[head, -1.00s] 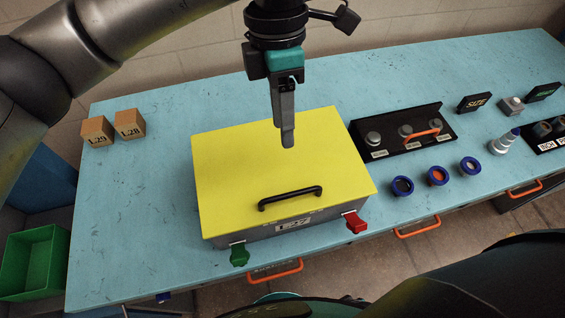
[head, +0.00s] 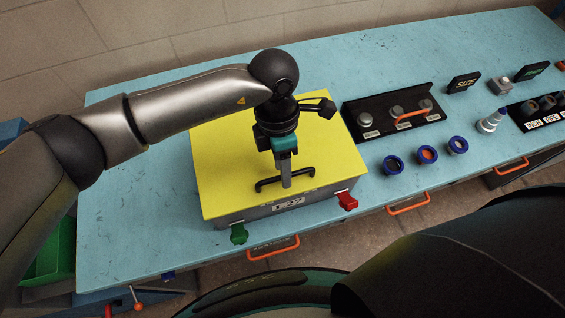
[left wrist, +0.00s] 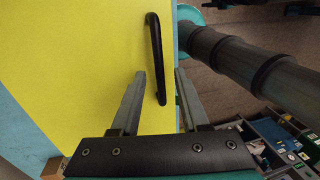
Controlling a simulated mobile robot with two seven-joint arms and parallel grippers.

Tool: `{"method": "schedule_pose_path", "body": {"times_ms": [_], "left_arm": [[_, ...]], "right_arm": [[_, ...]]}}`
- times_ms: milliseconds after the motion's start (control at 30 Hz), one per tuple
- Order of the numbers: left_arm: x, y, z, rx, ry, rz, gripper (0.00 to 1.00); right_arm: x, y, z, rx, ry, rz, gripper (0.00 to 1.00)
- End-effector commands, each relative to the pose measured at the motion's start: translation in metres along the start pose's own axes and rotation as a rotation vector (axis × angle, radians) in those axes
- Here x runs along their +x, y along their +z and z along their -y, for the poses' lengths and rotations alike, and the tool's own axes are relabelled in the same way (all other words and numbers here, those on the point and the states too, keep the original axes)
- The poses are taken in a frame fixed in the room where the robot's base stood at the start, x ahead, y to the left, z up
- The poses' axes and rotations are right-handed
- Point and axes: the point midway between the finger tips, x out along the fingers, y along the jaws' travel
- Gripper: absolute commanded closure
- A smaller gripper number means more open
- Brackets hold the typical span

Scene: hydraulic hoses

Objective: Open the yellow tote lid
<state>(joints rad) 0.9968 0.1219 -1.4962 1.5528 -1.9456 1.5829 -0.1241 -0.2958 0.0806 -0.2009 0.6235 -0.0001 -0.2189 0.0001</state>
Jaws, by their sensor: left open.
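The yellow tote lid (head: 225,160) lies flat and closed on the grey tote (head: 262,214). A black bar handle (head: 266,186) stands near the lid's front edge. My left gripper (head: 287,186) points down at the middle of the handle and is open. In the left wrist view, the fingers of my left gripper (left wrist: 160,75) lie on either side of the handle (left wrist: 155,50), with gaps between. Whether the fingertips touch the lid I cannot tell. A green latch (head: 239,234) and a red latch (head: 347,201) stick out at the tote's front. My right gripper is not in view.
The blue table (head: 130,220) is clear to the left of the tote. To the right stand a black fixture panel (head: 380,127) and several blue-rimmed round pieces, one being (head: 393,165). Orange handles (head: 273,248) run along the table's front edge.

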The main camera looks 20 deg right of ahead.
Motion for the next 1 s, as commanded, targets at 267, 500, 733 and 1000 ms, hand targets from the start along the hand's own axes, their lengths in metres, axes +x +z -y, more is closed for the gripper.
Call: {"method": "schedule_pose_path", "body": {"times_ms": [267,500,733,1000], "left_arm": [[0.0008,0.0003,0.0,0.0,0.0,0.001,0.57],[0.0004,0.0003,0.0,0.0,0.0,0.001,0.84],[0.0002,0.0003,-0.0001,0.0,0.0,0.001,1.0],[0.0001,0.0003,-0.0001,0.0,0.0,0.001,1.0]], "right_arm": [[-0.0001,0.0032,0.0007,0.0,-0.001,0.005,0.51],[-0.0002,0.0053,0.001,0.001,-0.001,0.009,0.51],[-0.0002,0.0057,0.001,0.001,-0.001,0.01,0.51],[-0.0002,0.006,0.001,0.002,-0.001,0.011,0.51]]}}
